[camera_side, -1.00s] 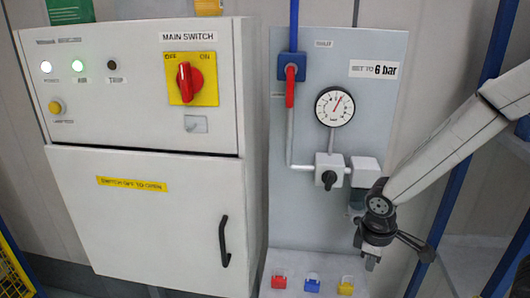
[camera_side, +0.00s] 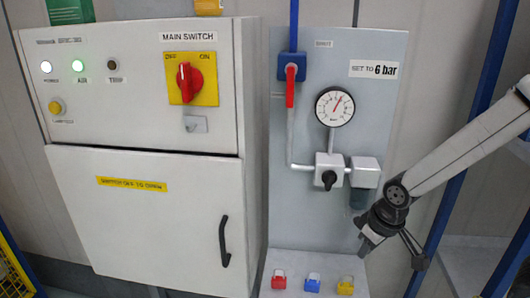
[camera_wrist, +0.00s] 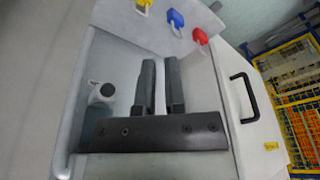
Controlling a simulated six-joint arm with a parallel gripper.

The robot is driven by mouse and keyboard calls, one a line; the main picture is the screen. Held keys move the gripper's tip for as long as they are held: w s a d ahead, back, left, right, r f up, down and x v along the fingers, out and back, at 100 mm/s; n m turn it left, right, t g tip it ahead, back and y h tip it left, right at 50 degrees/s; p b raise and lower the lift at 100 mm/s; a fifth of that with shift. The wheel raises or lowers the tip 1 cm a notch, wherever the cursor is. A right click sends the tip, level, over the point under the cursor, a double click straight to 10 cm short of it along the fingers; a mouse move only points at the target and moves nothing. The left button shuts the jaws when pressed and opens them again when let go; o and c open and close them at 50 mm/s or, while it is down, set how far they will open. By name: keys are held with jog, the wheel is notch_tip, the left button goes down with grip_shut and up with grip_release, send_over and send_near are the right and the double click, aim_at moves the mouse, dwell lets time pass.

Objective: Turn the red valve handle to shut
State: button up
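The red valve handle (camera_side: 290,87) hangs straight down from the blue valve body (camera_side: 291,66), in line with the vertical pipe. It does not show in the wrist view. My gripper (camera_side: 364,247) is at the lower right of the grey panel, well below and to the right of the handle, touching nothing that I can see. In the wrist view my gripper (camera_wrist: 160,62) has two dark fingers with a narrow empty gap between them.
A gauge (camera_side: 334,106), a black regulator knob (camera_side: 328,179) and a filter (camera_side: 364,173) lie between my gripper and the handle. Red (camera_side: 279,283), blue (camera_side: 313,282) and yellow (camera_side: 346,285) padlocks sit below. The white cabinet (camera_side: 150,215) stands left; a blue post (camera_side: 462,140) stands right.

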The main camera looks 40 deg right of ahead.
aim_at(290, 94)
jog(key=o, duration=0.4)
jog(key=shift+w, duration=0.15)
jog(key=shift+c, duration=0.2)
jog(key=shift+o, duration=0.7)
jog(key=shift+w+a+r, duration=0.15)
jog(key=shift+w+a, duration=0.1)
jog(key=shift+w, duration=0.05)
jog(key=w+a+r+t, duration=0.4)
jog(key=w+r+t, duration=0.25)
jog(key=w, duration=0.25)
jog(key=w+a+r+t, duration=0.5)
jog(key=w+r, duration=0.2)
jog(key=w, duration=0.2)
jog(key=shift+s+r+m+g+h, duration=0.2)
jog(key=shift+s+r+m+h, duration=0.2)
jog(key=shift+r+m+h, duration=1.55)
jog(key=shift+s+r+m+g+h, duration=0.35)
jog(key=shift+r+m+h, duration=0.7)
jog(key=shift+r+h, duration=1.7)
jog(key=shift+s+r+m+g+h, duration=0.1)
jog(key=shift+s+r+m+h, duration=0.4)
jog(key=shift+r+m+h, duration=1.85)
jog(key=shift+w+d+r+n+y, duration=0.1)
jog(key=shift+r+n+y, duration=0.6)
jog(key=shift+n, duration=0.15)
jog(key=shift+x, duration=3.85)
